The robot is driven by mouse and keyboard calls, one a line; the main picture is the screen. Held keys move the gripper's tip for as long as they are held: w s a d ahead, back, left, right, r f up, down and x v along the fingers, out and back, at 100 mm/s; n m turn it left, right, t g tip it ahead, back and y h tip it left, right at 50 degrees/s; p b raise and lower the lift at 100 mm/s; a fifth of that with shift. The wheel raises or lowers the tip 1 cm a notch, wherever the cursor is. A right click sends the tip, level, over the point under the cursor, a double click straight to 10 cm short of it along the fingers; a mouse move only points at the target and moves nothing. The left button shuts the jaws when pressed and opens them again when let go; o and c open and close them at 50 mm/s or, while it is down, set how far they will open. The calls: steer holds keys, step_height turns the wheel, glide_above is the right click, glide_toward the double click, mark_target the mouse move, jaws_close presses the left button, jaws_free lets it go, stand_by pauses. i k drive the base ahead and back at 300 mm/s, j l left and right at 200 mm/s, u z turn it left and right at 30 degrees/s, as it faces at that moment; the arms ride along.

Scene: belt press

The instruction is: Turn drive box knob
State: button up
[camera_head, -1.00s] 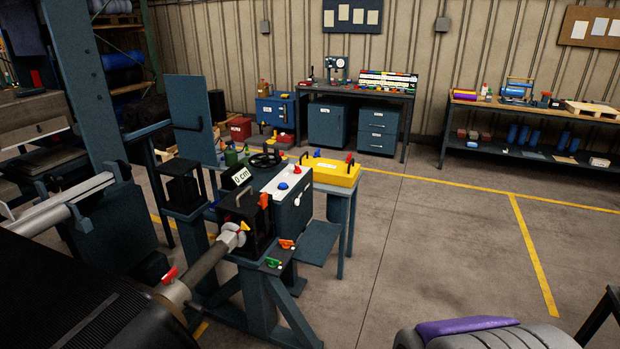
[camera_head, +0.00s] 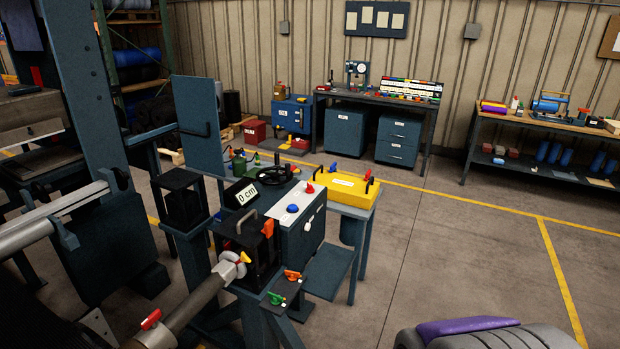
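A blue-grey box (camera_head: 300,240) with a pale top panel stands on the machine frame near the picture's middle. It looks like the drive box, but no label confirms this. A blue round knob (camera_head: 293,209) and a red knob (camera_head: 310,189) sit on its top. A small white handle or switch (camera_head: 309,223) shows on its side; its setting is too small to read. My gripper is not in view.
A "0 cm" display (camera_head: 246,195) and a black handwheel (camera_head: 271,173) stand beside the box. A yellow case (camera_head: 342,191) lies on a stand behind it. A roller shaft (camera_head: 190,302) reaches in from lower left.

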mark_target(310, 189)
steer(key=i+l, duration=0.25)
steer(key=l, duration=0.15)
steer(key=i+l, duration=0.25)
steer(key=l, duration=0.15)
steer(key=i+l+u, duration=0.1)
steer(key=i+l, duration=0.4)
steer(key=l, duration=0.25)
steer(key=i+l+u, duration=0.1)
steer(key=l, duration=0.35)
steer(key=i+u, duration=0.15)
steer(key=i, duration=1.6)
